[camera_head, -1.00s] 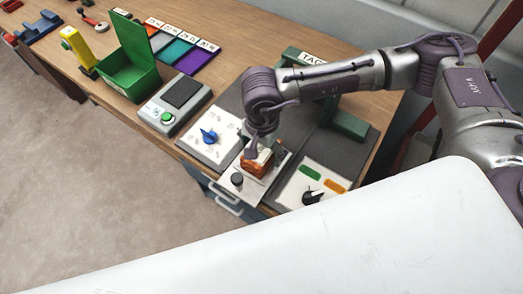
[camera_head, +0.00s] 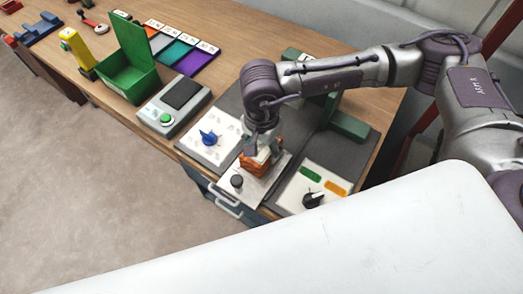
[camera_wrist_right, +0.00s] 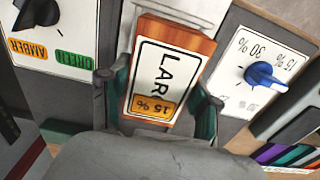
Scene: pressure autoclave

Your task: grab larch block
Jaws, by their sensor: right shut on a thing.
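The larch block (camera_wrist_right: 172,52) is an orange-brown wooden block with a white label reading "LAR…" and an orange "15 %" tag. In the head view the block (camera_head: 254,167) is at the small white panel near the bench's front edge. My right gripper (camera_wrist_right: 158,100) is shut on the block, one finger on each side, with the label facing the wrist camera. In the head view my right gripper (camera_head: 263,148) comes down on it from above and partly hides it. I cannot tell whether the block is clear of the surface below. My left gripper is not in view.
A panel with a blue knob (camera_head: 209,136) lies left of the block, and a panel with a black knob (camera_head: 313,199) lies right. A scale (camera_head: 174,106) and an open green box (camera_head: 128,76) stand farther left.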

